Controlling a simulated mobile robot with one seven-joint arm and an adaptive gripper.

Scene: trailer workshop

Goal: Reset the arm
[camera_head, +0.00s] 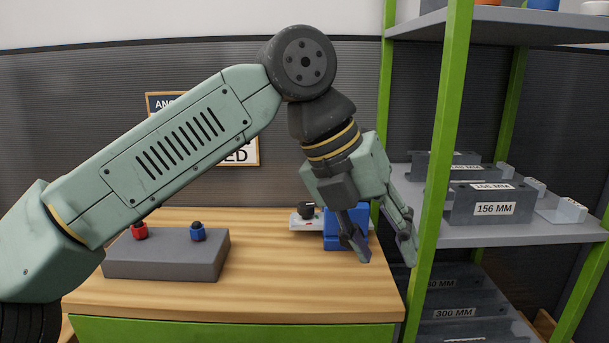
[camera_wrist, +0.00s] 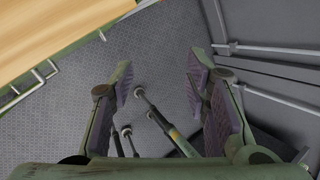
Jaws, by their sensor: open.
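My gripper (camera_head: 385,248) is open and empty, fingers pointing down. In the head view it hangs in front of the workbench's right end, beside the green shelf post. My arm reaches from the lower left, up to a dark joint at the top, then down to the gripper. In the wrist view my gripper (camera_wrist: 158,95) shows its two fingers spread wide, with grey patterned floor (camera_wrist: 170,50) between and beyond them. Several dark rods with round pale ends (camera_wrist: 165,125) show below and between the fingers.
The wooden workbench (camera_head: 270,290) holds a grey block (camera_head: 165,262) with a red knob (camera_head: 139,231) and a blue knob (camera_head: 198,232). A blue object (camera_head: 331,236) stands behind my gripper. A green-post shelf (camera_head: 440,180) with grey labelled boxes (camera_head: 480,204) stands close on the right.

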